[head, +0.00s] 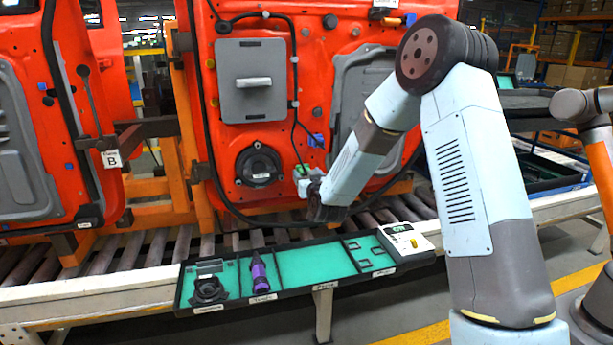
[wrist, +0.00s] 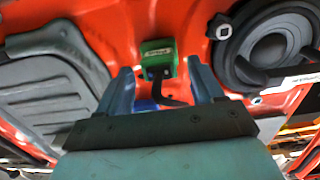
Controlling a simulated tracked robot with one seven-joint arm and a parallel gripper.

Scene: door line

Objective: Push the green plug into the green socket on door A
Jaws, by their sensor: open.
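A green block with a small label (wrist: 159,52) is on the red door panel, just beyond and between my fingertips in the wrist view. A black cable end (wrist: 175,92) hangs from its dark lower face. I cannot tell plug from socket here, or whether one sits in the other. In the head view, green shows on the door (head: 301,170) beside my gripper (head: 314,186), low on the middle door (head: 330,75). My gripper (wrist: 160,68) is open, its two blue fingers apart with nothing clamped between them. Something blue behind is partly hidden by the gripper body.
A round black speaker (head: 259,166) and a grey panel (head: 253,80) are on the door. A blue connector (head: 316,140) sits above the gripper. A parts tray (head: 235,300) with a black ring and purple tool lies in front. A tag marked B (head: 111,158) hangs at left.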

